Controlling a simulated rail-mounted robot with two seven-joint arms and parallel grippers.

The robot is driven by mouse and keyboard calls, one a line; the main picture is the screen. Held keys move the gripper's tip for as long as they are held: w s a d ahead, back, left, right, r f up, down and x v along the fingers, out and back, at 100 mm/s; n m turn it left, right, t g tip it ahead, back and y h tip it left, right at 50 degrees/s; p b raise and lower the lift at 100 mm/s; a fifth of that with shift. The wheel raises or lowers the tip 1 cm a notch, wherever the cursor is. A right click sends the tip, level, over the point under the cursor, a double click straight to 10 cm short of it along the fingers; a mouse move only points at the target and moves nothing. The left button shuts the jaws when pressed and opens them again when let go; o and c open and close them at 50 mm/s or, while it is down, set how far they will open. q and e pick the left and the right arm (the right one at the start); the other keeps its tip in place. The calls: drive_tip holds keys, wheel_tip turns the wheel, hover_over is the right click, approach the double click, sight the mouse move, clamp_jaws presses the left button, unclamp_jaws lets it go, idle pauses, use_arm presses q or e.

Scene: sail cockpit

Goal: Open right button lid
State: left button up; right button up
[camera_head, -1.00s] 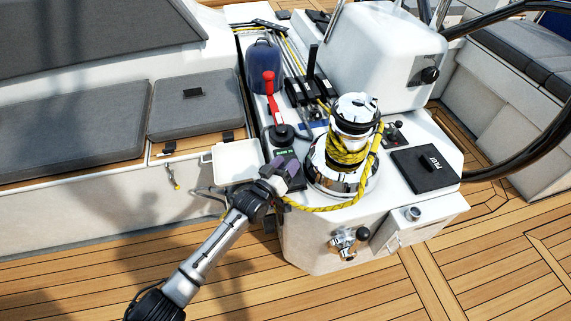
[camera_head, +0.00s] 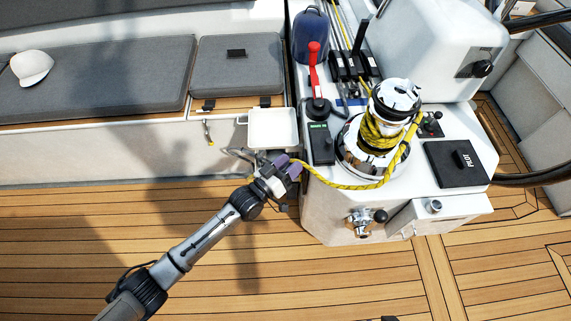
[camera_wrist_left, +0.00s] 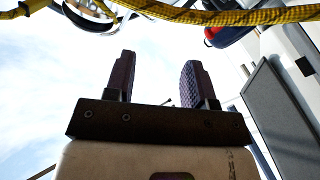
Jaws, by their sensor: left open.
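A dark rectangular cover with a green label (camera_head: 321,143) lies on the console top, left of the chrome winch; it looks shut. I cannot read its label. A small dark control with knobs (camera_head: 431,124) sits right of the winch; I cannot tell whether it has a lid. My left gripper (camera_head: 291,168) is open and empty, just off the console's left edge, below and left of the green-labelled cover. In the left wrist view its two purple-padded fingers (camera_wrist_left: 158,82) stand apart with only sky between them. My right gripper is not in view.
The winch (camera_head: 368,150) carries a yellow rope (camera_head: 350,186) that hangs across the console's front edge close to my left gripper. A red-handled lever (camera_head: 314,70) stands behind the cover. A white tray (camera_head: 273,145) is beside the gripper. A black PILOT cover (camera_head: 456,163) lies at right.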

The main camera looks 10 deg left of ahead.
use_arm(q)
drive_tip(key=shift+s+a, duration=0.35)
drive_tip(key=shift+s, duration=0.25)
